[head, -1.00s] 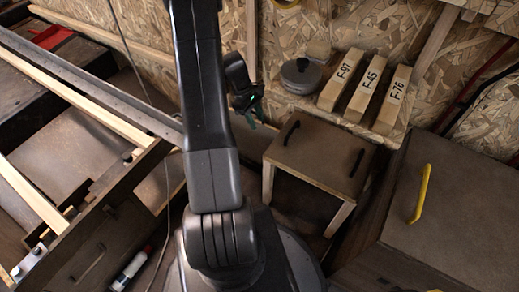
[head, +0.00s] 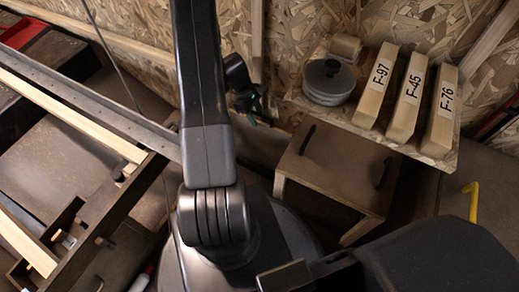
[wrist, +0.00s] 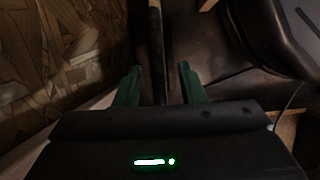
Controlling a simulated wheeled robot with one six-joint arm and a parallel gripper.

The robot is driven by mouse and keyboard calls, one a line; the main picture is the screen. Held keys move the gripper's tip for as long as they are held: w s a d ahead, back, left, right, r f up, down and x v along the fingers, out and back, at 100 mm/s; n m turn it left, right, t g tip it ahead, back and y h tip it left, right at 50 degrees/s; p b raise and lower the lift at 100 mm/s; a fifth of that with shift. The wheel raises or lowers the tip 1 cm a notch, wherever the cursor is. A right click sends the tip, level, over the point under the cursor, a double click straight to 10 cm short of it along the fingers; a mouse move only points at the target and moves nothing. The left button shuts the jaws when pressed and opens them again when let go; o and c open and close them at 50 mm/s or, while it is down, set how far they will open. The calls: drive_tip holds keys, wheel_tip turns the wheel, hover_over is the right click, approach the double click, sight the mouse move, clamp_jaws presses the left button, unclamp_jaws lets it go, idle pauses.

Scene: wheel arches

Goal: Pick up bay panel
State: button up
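I cannot tell for sure which thing is the bay panel. A brown panel (head: 338,160) with two black handles lies on top of a small wooden-framed box, right of my arm. A thin dark upright strip (wrist: 157,50) shows edge-on between my fingers in the wrist view; I cannot tell what it belongs to. My gripper (wrist: 158,88) has two green fingers, apart, with no grip on anything visible. In the head view my gripper (head: 262,117) is small and partly hidden, near the chipboard wall and left of the box.
A shelf holds a round grey container (head: 328,82) and three wooden blocks marked F-97 (head: 375,88), F-45 (head: 407,98) and F-76 (head: 440,115). A brown surface with a yellow handle (head: 473,200) is at right. A long framed bench (head: 80,100) fills the left.

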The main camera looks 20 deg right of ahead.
drive_tip(key=shift+x, duration=1.1)
clamp_jaws()
drive_tip(key=shift+r, duration=0.1)
idle(0.4)
